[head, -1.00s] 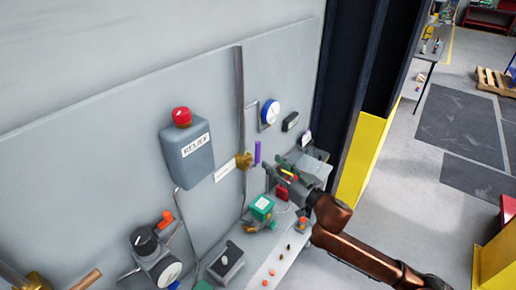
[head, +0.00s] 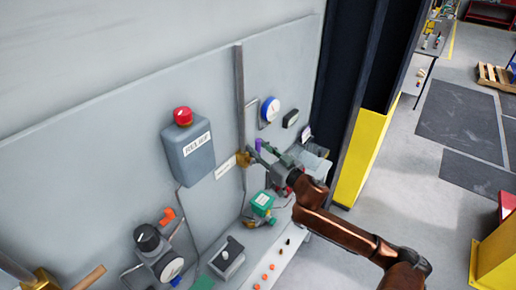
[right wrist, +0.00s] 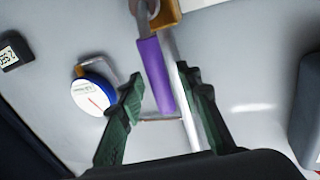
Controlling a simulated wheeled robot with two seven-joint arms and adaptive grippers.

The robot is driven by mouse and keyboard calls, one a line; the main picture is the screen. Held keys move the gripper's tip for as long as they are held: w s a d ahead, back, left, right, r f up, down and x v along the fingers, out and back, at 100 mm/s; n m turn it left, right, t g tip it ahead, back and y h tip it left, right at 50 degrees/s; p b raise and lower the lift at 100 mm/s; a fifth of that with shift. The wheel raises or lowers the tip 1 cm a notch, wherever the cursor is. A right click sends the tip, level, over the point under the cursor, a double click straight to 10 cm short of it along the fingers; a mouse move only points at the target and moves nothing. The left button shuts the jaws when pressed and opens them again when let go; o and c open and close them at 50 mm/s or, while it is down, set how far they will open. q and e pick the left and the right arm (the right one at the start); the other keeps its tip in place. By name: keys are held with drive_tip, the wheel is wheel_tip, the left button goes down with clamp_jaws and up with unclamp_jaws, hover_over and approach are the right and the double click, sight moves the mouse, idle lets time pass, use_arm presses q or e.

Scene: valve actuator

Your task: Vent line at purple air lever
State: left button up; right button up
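The purple air lever (right wrist: 155,75) sits on a brass valve (right wrist: 165,14) on the grey wall panel. In the head view the lever (head: 258,145) shows just above my right gripper (head: 268,153), beside the brass valve (head: 243,159) on the vertical pipe. In the right wrist view my right gripper (right wrist: 160,95) is open, with one green finger on each side of the lever's free end. Neither finger clearly touches it.
A relief box (head: 187,150) with a red button is left of the pipe. A round gauge (head: 270,109) is above right; it also shows in the right wrist view (right wrist: 93,95). A shelf with a green device (head: 262,201) and small parts lies below. A yellow post (head: 362,150) stands right.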

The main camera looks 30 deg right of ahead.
drive_tip(key=shift+c, duration=0.4)
clamp_jaws()
